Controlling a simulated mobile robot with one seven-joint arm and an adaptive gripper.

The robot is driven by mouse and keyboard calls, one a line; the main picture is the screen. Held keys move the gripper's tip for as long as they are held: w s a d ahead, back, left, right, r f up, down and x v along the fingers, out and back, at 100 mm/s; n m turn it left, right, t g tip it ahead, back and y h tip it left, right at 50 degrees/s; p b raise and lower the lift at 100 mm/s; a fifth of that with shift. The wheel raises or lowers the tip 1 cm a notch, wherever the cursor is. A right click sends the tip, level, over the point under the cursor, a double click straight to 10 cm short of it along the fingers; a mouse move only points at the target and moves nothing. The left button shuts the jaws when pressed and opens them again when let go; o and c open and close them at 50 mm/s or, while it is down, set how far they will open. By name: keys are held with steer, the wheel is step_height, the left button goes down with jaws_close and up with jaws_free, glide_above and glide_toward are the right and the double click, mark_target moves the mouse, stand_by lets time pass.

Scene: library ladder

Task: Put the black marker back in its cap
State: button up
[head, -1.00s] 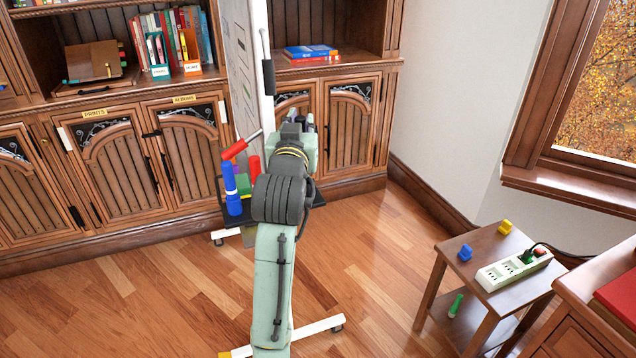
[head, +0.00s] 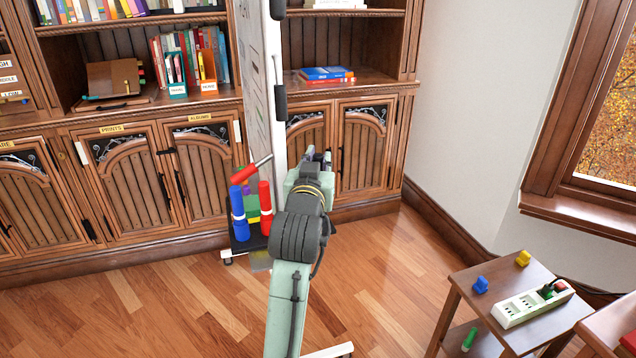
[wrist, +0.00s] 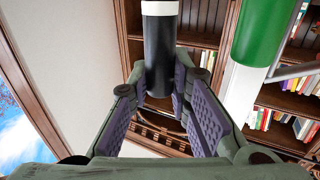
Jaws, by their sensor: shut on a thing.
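In the wrist view my gripper (wrist: 160,100) has its purple-padded fingers around the lower end of the black marker (wrist: 160,60). A white section (wrist: 160,8) joins its far end and runs out of the top of the picture. In the head view my gripper (head: 316,162) is beside the whiteboard's edge, right of the marker tray (head: 258,241). My arm hides what it holds there. I cannot pick out a separate black cap in either view.
A blue marker (head: 238,205) and a red marker (head: 265,200) stand at the tray, with a tilted red piece (head: 243,175) above. A green-and-white marker (wrist: 262,35) is close right of my gripper. The whiteboard (head: 255,75) stands behind. A side table (head: 490,290) is at right.

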steer(key=shift+f, duration=2.05)
steer(key=o, duration=0.7)
steer(key=shift+f, duration=0.1)
steer(key=shift+o, duration=0.9)
steer(key=shift+f, duration=0.1)
steer(key=s+a+b, duration=0.1)
steer(key=s+b, duration=0.9)
steer(key=b, duration=0.1)
steer(key=shift+s+a, duration=0.3)
steer(key=shift+s, duration=0.05)
